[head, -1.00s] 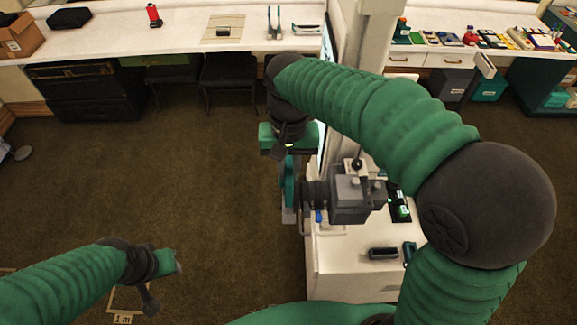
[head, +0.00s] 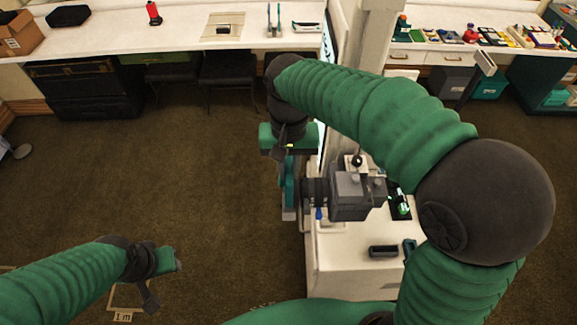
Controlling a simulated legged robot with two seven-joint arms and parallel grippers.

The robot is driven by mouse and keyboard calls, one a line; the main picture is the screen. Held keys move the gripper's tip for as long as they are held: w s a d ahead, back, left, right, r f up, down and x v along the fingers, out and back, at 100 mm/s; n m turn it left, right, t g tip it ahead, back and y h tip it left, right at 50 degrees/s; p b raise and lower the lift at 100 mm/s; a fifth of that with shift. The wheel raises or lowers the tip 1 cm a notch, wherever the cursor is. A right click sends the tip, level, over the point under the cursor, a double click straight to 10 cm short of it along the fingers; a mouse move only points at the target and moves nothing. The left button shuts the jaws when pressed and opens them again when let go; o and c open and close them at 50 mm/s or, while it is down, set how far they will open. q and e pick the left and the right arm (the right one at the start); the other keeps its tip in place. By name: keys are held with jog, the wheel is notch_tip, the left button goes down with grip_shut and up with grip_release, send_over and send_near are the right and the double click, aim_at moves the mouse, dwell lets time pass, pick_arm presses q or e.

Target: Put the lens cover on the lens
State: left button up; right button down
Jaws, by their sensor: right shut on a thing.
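The grey camera (head: 355,196) stands on a white cabinet, with its dark lens (head: 314,191) pointing left. My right arm arches over it from the right. My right gripper (head: 289,190) hangs down just left of the lens front and is shut on a teal piece (head: 288,176), which looks like the lens cover seen nearly edge-on. Whether the cover touches the lens or stands slightly apart, I cannot tell. My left gripper (head: 172,262) is low at the left, over the floor and far from the camera; its fingers do not show clearly.
A white post (head: 371,70) rises behind the camera. Long counters with items run along the back. The carpet at left is open.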

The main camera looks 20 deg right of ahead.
jog(key=shift+f+b, duration=0.35)
jog(key=shift+f, duration=0.35)
jog(key=shift+f, duration=0.15)
jog(key=shift+f+b, duration=0.5)
jog(key=shift+f, duration=0.15)
jog(key=c, duration=1.3)
grip_release()
notch_tip(320, 180, up, 7)
jog(key=p, duration=0.7)
jog(key=shift+r, duration=0.1)
